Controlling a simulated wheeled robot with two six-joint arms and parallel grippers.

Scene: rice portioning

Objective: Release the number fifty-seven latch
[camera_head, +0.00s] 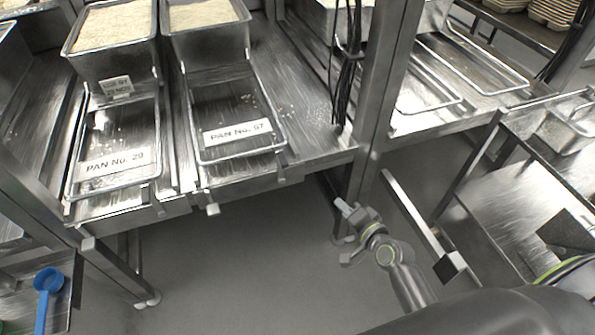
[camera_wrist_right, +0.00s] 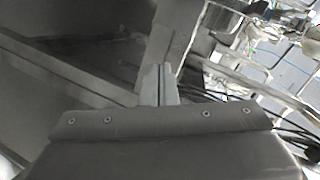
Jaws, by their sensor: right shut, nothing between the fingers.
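The tray labelled as pan number 57 (camera_head: 191,152) sits on the metal shelf, its label reading "PAN No. 57" or similar. A rice-filled pan (camera_head: 252,42) stands behind it. Small metal tabs show on the shelf front below this tray, one at its left (camera_head: 213,209) and one at its right (camera_head: 281,180). I cannot tell which one is the latch or its position. My right gripper (camera_head: 345,208) is shut and empty, to the right of the tray and apart from it, beside a shelf post. Its closed fingers show in the right wrist view (camera_wrist_right: 158,84). My left gripper is not in view.
The tray labelled PAN No. 29 (camera_head: 150,178) stands to the left, with another rice pan (camera_head: 70,47) behind it. An upright post (camera_head: 385,85) and hanging black cables (camera_head: 346,75) are near my right gripper. A blue scoop (camera_head: 47,281) lies lower left. Floor space before the shelf is clear.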

